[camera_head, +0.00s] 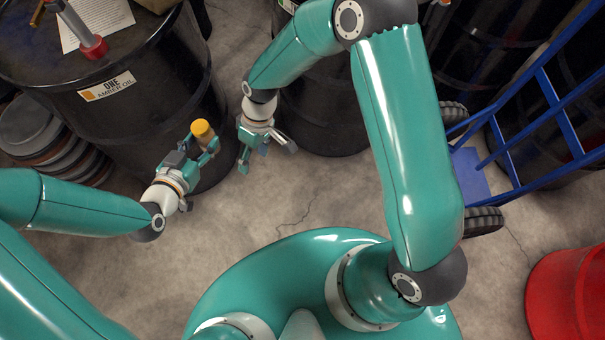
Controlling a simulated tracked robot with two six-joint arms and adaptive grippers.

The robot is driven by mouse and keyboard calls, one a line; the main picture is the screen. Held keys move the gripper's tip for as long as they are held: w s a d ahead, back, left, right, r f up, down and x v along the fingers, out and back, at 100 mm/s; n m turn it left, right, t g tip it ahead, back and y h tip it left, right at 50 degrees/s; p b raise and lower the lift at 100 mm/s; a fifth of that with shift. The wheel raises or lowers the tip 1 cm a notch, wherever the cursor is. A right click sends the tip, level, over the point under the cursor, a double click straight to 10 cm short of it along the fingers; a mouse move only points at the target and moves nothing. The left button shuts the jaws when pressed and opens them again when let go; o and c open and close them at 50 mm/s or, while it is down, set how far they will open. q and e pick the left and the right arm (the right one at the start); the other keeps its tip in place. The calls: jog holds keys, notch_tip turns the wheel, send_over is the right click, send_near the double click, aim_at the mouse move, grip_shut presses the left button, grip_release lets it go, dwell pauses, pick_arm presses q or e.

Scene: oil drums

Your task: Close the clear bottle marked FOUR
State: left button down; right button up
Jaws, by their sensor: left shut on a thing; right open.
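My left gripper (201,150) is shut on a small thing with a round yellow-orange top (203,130). It holds this thing in front of the drum marked ONE. The fingers hide most of what is under the yellow top, and I cannot read any mark on it. I cannot tell whether it is a bottle or only a cap. My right gripper (267,154) is open and empty, just to the right of the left gripper, with its fingers spread toward the floor. No bottle marked FOUR can be made out.
More dark drums stand behind. A blue hand truck (535,105) and a red container (570,295) are at right. Concrete floor is clear between.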

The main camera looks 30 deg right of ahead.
jog(key=s+d+f+m+t, duration=0.1)
jog(key=s+d+f+m, duration=0.2)
jog(key=s+f+m, duration=0.1)
jog(key=s+d+f+m+t, duration=0.1)
jog(key=s+d+f+m, duration=0.3)
jog(key=s, duration=0.5)
jog(key=shift+s+f+y, duration=0.2)
jog(key=shift+f+y, duration=0.1)
jog(key=shift+f, duration=0.6)
pick_arm(q)
jog(key=shift+w+a+r, duration=0.15)
jog(key=shift+r, duration=0.1)
jog(key=w+a+r+n+t+y, duration=0.1)
jog(key=w+a+n+y, duration=0.1)
jog(key=a+n+y, duration=0.2)
jog(key=w+a+r+n+t+y, duration=0.2)
jog(key=w+a+n+y, duration=0.1)
jog(key=a, duration=0.8)
jog(key=shift+n+y, duration=0.5)
jog(key=shift+y, duration=0.3)
jog(key=shift+r, duration=0.15)
pick_arm(e)
jog(key=shift+w, duration=0.2)
